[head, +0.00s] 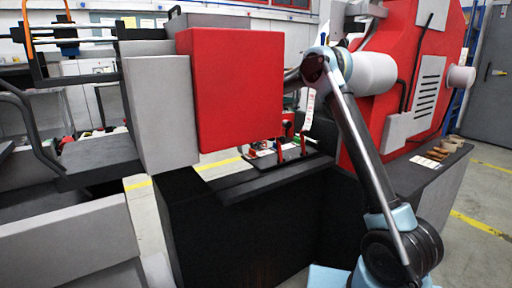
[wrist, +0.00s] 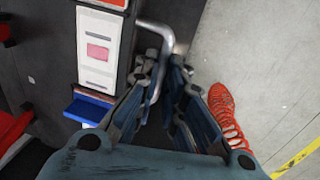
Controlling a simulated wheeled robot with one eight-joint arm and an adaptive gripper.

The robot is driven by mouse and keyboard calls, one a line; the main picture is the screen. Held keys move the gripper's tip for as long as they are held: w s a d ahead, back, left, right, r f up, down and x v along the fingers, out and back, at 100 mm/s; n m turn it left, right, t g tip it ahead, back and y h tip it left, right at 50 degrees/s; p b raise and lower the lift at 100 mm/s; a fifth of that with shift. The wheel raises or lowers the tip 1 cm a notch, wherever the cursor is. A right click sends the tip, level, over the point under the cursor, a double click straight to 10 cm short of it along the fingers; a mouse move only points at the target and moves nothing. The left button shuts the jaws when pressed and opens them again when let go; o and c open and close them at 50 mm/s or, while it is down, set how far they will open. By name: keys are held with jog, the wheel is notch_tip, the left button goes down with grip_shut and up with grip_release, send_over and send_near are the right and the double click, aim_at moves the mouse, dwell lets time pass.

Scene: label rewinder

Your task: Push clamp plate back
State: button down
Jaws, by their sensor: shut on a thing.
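In the wrist view my gripper (wrist: 163,72) has its two fingers close together on a bent silver metal bar (wrist: 158,28). The bar curves down from the dark machine edge and passes between the fingers. It looks like a handle; I cannot tell whether it belongs to the clamp plate. The clamp plate itself is not clearly recognisable in either view. In the head view my arm rises at the right and bends behind the large red box (head: 232,90), so my gripper is hidden there.
A white panel with a pink label (wrist: 97,50) and a blue tray (wrist: 90,108) lie left of my fingers. In the head view, a white roll (head: 372,73) sits on the red machine (head: 425,95).

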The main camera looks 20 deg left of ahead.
aim_at(266, 154)
jog(key=shift+s+d, duration=1.4)
jog(key=shift+d, duration=0.25)
jog(key=shift+s+d, duration=1.4)
jog(key=shift+d, duration=0.25)
jog(key=c, duration=1.7)
grip_release()
jog(key=shift+r, duration=0.25)
jog(key=shift+w+a+r, duration=0.25)
jog(key=shift+a+r, duration=0.05)
jog(key=shift+r, duration=1.55)
jog(key=shift+w+a+r, duration=0.25)
jog(key=shift+r, duration=1.65)
jog(key=shift+w+a+r, duration=0.25)
jog(key=shift+a+r, duration=0.05)
jog(key=shift+r, duration=1.55)
